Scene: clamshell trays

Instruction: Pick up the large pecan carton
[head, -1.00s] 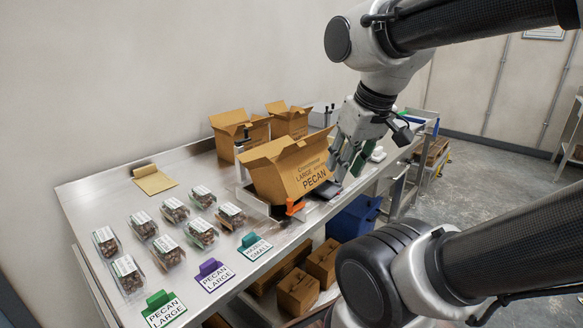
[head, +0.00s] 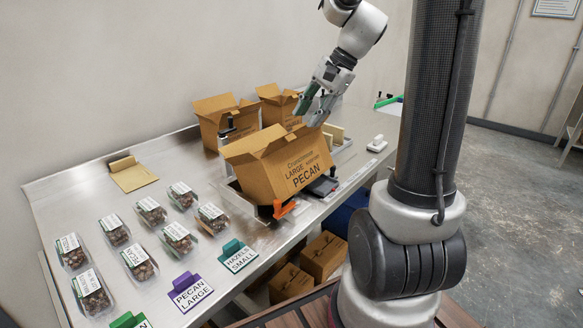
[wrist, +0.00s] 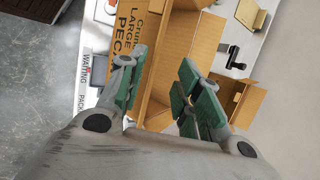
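The large pecan carton (head: 275,172) is an open brown box labelled "LARGE PECAN". It sits tilted in a stand with an orange lever (head: 284,208) on the steel bench. My gripper (head: 310,113) is above the carton's upper right side in the head view, fingers pointing down. In the wrist view, my gripper (wrist: 160,65) has its green-padded fingers spread, with nothing held between them. The carton (wrist: 155,50) shows beyond and between the fingers, its lettered face at left and its open inside at right. I cannot tell whether a fingertip touches it.
Two other open cartons (head: 226,122) (head: 277,107) stand behind it. Several nut clamshells (head: 135,262) lie at left, near a purple "PECAN LARGE" sign (head: 187,287) and a teal "HAZEL SMALL" sign (head: 238,256). A dark scale-like device (head: 322,186) lies right of the carton. Small cartons (head: 323,256) are below.

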